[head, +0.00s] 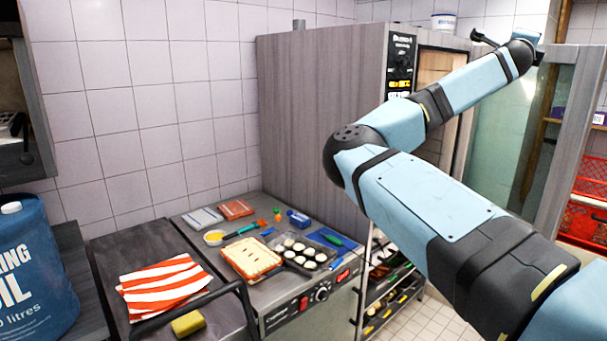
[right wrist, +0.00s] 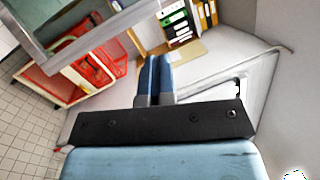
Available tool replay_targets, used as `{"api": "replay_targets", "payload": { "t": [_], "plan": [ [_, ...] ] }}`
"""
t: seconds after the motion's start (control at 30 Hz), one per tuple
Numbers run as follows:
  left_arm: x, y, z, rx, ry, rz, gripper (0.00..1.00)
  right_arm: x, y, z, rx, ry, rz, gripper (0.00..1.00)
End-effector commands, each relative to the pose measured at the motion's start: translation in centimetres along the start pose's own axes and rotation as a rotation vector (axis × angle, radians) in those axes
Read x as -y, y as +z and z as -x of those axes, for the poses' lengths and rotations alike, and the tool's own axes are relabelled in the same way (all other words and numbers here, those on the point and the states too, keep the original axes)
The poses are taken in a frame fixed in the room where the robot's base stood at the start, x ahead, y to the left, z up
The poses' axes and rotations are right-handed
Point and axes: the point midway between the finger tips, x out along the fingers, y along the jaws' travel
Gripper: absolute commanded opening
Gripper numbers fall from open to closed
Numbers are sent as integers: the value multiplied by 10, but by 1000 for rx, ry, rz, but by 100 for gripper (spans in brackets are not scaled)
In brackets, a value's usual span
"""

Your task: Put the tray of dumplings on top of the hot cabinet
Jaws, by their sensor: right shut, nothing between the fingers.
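A dark tray of round white dumplings (head: 311,270) sits on the low counter unit in the head view. A tall wood-look cabinet (head: 318,120) with a dark control panel and an open glass door stands behind it; I cannot tell for sure whether this is the hot cabinet. My right arm reaches across to the upper right, far from the tray. In the right wrist view my right gripper (right wrist: 154,66) is shut and empty, its two blue fingers together. In the head view its fingers are not clear behind the wrist. My left gripper is not in view.
A shallow orange-edged tray (head: 251,258), a striped cloth (head: 165,285) and a yellow sponge (head: 187,323) lie left of the dumplings. A blue oil container (head: 35,275) stands far left. The open glass door (head: 508,130) and red crates (head: 583,222) are at right.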

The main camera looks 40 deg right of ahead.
Motion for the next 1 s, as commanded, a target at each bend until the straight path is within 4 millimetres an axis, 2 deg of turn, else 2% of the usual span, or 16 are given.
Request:
{"api": "replay_targets", "payload": {
  "t": [0.27, 0.6, 0.8, 1.0],
  "plan": [
    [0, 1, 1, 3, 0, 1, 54, -34, 50, 40, 134, 31, -19, 0],
    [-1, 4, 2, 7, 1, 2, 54, -108, 118, 118, 397, 93, -70, 0],
    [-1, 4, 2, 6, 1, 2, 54, -156, 144, 166, 560, 131, -104, 0],
    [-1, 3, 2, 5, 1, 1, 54, -203, 160, 215, 720, 169, -136, 0]
  ]
}}
